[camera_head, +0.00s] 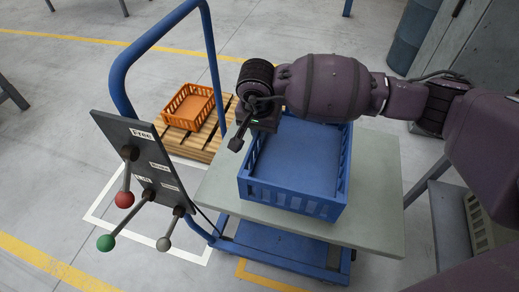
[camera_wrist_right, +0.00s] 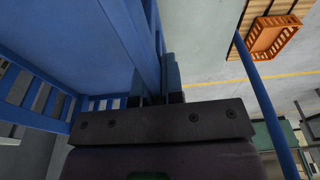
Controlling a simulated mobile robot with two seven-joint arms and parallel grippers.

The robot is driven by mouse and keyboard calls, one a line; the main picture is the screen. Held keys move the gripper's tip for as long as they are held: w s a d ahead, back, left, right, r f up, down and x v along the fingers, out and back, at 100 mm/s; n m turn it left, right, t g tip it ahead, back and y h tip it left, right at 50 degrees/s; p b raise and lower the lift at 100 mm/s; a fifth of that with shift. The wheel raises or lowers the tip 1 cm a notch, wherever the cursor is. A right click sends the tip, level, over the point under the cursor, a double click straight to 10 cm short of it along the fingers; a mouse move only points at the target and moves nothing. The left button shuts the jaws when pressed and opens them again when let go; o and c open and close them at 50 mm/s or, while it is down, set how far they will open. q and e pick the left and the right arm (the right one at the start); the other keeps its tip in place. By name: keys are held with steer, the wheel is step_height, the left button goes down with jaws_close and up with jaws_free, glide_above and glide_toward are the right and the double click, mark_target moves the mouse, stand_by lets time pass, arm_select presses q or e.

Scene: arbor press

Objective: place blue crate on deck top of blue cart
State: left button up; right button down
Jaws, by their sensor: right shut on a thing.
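The blue crate (camera_head: 292,198) is upright over the pale grey deck top (camera_head: 375,205) of the blue cart (camera_head: 275,245). It looks empty. Whether its base touches the deck or hangs just above it, I cannot tell. My right gripper (camera_head: 240,138) is at the crate's left wall, near the far corner, shut on that wall. In the right wrist view the fingers (camera_wrist_right: 160,88) pinch the blue wall, with the crate (camera_wrist_right: 75,45) filling the left side. My left gripper is not in view.
The cart's blue handle (camera_head: 118,70) rises left of the deck, beside a dark panel (camera_head: 140,165) with red, green and grey knobbed levers. An orange crate (camera_head: 188,106) sits on a wooden pallet (camera_head: 195,147) beyond. Bare deck shows right of the blue crate.

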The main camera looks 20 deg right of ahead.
mark_target(260, 151)
step_height(260, 151, down, 2)
steer(key=shift+f, duration=0.25)
steer(key=shift+f+b, duration=0.3)
steer(key=shift+f, duration=0.2)
step_height(260, 151, down, 4)
steer(key=shift+f+b, duration=0.1)
steer(key=shift+b, duration=0.45)
steer(key=shift+f, duration=0.3)
steer(key=shift+r, duration=0.15)
steer(key=c, duration=1.3)
jaws_free()
steer(key=shift+f, duration=0.2)
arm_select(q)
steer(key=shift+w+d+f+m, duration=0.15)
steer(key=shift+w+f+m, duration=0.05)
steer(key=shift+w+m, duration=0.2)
arm_select(e)
steer(key=shift+o, duration=0.3)
